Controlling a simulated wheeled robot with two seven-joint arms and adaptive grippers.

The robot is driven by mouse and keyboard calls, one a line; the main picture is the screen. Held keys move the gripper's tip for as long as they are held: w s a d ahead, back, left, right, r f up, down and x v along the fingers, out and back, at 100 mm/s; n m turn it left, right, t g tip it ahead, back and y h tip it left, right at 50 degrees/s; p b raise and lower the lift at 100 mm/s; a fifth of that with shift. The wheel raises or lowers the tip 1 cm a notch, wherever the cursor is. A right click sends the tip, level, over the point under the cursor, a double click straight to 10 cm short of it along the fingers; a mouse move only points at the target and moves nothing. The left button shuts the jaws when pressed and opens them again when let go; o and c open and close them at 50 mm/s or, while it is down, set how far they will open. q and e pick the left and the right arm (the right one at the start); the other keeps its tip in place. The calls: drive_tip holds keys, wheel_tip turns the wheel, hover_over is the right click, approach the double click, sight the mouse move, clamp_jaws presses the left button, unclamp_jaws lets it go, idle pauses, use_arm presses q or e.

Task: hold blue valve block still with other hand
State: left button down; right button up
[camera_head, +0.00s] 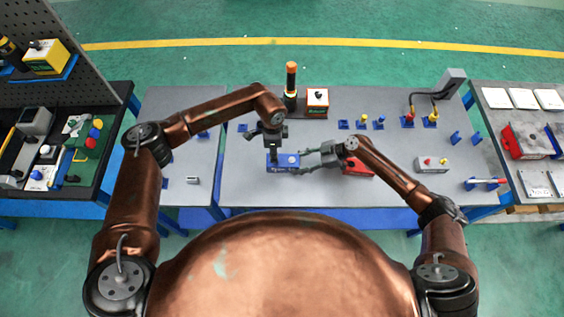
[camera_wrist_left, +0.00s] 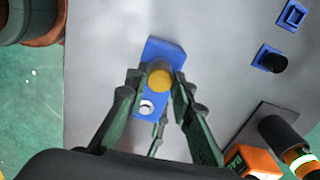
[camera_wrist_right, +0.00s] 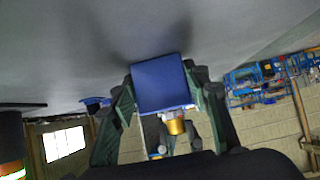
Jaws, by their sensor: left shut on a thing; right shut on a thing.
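The blue valve block (camera_head: 283,161) lies on the middle grey table, near its front edge. My left gripper (camera_head: 273,148) comes down on it from above. In the left wrist view its fingers are shut around a yellow round cap (camera_wrist_left: 160,77) on the blue block (camera_wrist_left: 168,49); a white round port (camera_wrist_left: 147,106) shows beside the cap. My right gripper (camera_head: 304,161) reaches in from the right, level with the block. In the right wrist view its fingers stand on both sides of the block's end face (camera_wrist_right: 160,85), with a brass-coloured fitting (camera_wrist_right: 176,125) also showing. The far fingertips are partly hidden.
A red object (camera_head: 357,168) lies beneath my right forearm. A lamp post with an orange top (camera_head: 291,82) and an orange box (camera_head: 317,98) stand behind the block. A pale box with buttons (camera_head: 432,165) sits to the right. Bare tabletop lies left of the block.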

use_arm(q)
drive_tip(key=c, duration=1.6)
unclamp_jaws()
drive_tip(key=shift+c, duration=0.7)
